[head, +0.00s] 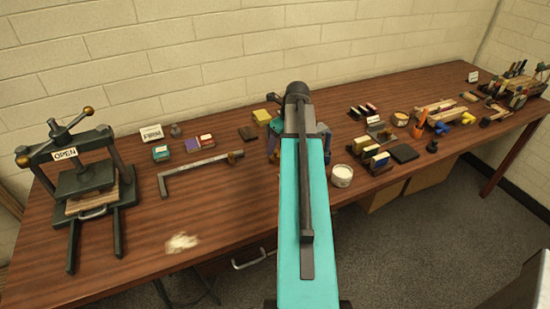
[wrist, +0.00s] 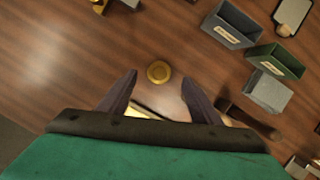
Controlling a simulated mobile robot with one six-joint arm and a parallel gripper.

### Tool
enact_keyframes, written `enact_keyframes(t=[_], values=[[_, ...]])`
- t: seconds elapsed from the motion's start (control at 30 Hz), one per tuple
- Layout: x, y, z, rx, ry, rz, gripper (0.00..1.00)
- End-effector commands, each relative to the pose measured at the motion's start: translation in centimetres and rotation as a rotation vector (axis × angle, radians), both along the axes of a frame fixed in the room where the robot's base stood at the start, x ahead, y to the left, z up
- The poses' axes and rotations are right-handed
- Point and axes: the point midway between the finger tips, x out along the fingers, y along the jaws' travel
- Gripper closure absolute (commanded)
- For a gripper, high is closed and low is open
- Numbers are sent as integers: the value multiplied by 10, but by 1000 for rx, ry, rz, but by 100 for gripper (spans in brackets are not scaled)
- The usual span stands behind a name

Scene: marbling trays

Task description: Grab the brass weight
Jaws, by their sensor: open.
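The brass weight (wrist: 158,72) is a small round golden piece on the brown wooden table, seen from above in the wrist view. My gripper (wrist: 159,79) is open, with one dark finger to the left of the weight and one to the right. The weight shows near the line between the fingertips, and I cannot tell whether either finger touches it. In the head view my teal arm covers this spot, so the weight is hidden there.
Labelled open boxes (wrist: 231,25) and a dark bar (wrist: 246,121) lie to the right in the wrist view. In the head view, a press (head: 84,181) with an OPEN sign and a metal square (head: 185,172) stand left. A white pot (head: 341,176) is right of my arm.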

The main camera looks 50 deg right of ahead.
Motion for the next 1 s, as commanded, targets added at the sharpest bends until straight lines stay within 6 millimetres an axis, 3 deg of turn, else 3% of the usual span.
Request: enact_keyframes(t=[0.43, 1.0], values=[[3, 0, -5, 0, 0, 0, 42], [16, 1, -46, 0, 0, -1, 42]])
